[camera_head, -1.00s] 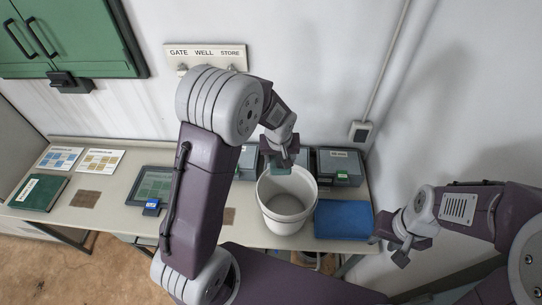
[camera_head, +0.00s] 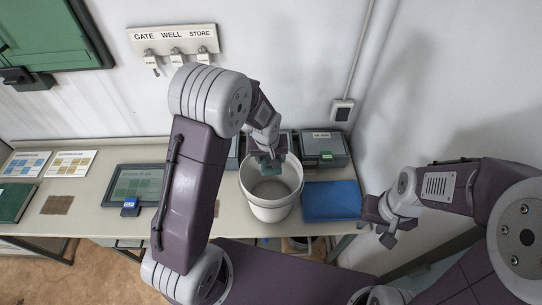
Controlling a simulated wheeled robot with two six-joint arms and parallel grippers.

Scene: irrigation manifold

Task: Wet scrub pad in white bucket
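A white bucket (camera_head: 272,212) stands on the bench, its open top facing up. My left gripper (camera_head: 268,161) is above the bucket and shut on the pad, pointing down. The bucket's interior looks pale, and I cannot tell whether water is in it. My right gripper (camera_head: 376,225) is open and empty, right of the bucket and in front of the bench.
A blue mat (camera_head: 331,201) lies right of the bucket. Dark boxes (camera_head: 325,150) stand behind it. A tablet (camera_head: 137,185) with a blue tag (camera_head: 130,207) lies to the left. A sign with hooks (camera_head: 173,40) labelled GATE, WELL, STORE is on the wall.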

